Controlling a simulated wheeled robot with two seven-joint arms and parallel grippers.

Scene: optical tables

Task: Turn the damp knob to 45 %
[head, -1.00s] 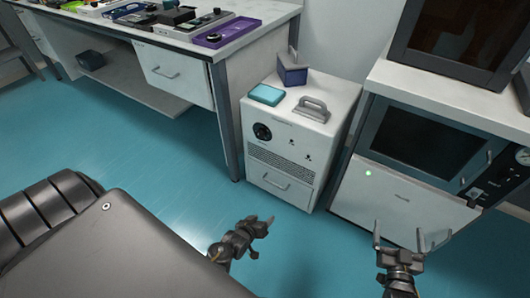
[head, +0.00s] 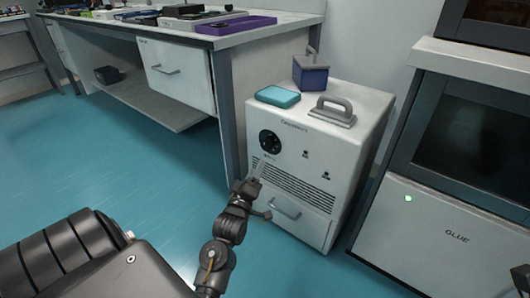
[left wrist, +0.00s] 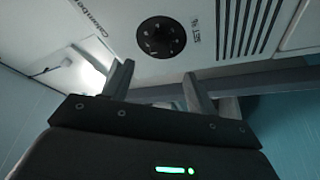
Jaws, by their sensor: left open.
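The damp knob (head: 270,142) is a round black dial with pale marks, on the upper left front of a white cabinet (head: 352,172). It also shows in the left wrist view (left wrist: 161,37), ahead of the fingers. My left gripper (head: 262,191) is open and empty, just in front of the cabinet and below the knob. Its two fingers (left wrist: 158,82) stand apart in the left wrist view, with a gap between them and the knob. The dial's setting is too small to read. Only a dark fragment, perhaps of my right arm, shows at the lower right edge.
A teal box (head: 278,97), a grey handled block (head: 334,110) and a purple holder (head: 310,74) stand on the cabinet. A workbench (head: 226,100) stands close on its left. A unit marked GLUE (head: 440,225) is on the right. Teal floor is clear in front.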

